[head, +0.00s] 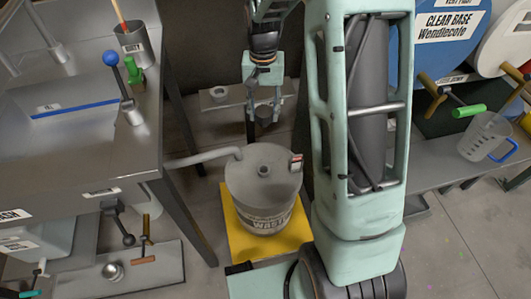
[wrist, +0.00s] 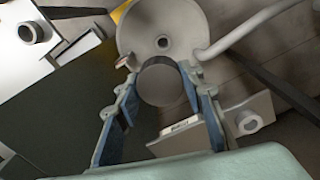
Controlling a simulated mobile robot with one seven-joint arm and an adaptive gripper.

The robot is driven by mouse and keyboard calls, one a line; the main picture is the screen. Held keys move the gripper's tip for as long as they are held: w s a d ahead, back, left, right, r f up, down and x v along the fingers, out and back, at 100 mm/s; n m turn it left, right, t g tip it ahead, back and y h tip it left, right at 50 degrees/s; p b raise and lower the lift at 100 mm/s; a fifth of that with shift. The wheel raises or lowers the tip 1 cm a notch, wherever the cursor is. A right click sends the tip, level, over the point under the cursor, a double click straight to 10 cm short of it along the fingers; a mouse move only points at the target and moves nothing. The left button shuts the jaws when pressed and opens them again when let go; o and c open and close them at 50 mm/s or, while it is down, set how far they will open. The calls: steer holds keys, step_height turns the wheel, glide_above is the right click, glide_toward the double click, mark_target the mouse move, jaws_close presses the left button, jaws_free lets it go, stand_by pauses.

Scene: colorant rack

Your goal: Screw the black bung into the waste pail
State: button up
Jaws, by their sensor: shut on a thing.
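My gripper (head: 264,106) is shut on the black bung (head: 264,116), which hangs between the fingertips. In the wrist view the bung shows its dark grey round top (wrist: 160,82) between the blue finger pads. The grey waste pail (head: 262,204) stands on a yellow base, below and nearer than the bung in the head view. Its round lid opening (head: 263,171) is uncovered and dark inside. In the wrist view the pail (wrist: 150,20) lies beyond the fingertips, its opening (wrist: 163,43) just past the bung. The bung is apart from the pail.
A grey pipe (head: 205,156) bends into the left of the pail's lid. A small plate with a round socket (head: 219,94) lies behind my gripper. A metal bench (head: 80,140) stands left. Paint drums (head: 447,30) and a clear jug (head: 484,137) are right.

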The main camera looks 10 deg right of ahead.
step_height(320, 180, down, 20)
steer(key=w+m+b, duration=0.2)
steer(key=m+b, duration=0.2)
steer(key=m, duration=0.1)
steer(key=shift+f+m+b, duration=0.2)
steer(key=shift+m+b, duration=0.1)
steer(key=shift+m, duration=0.1)
steer(key=shift+d+f+b, duration=0.1)
steer(key=shift+f+b, duration=1.9)
steer(key=shift+f, duration=0.9)
steer(key=shift+f+b, duration=0.9)
steer(key=shift+f, duration=0.5)
steer(key=o, duration=1.2)
steer(key=shift+r, duration=0.1)
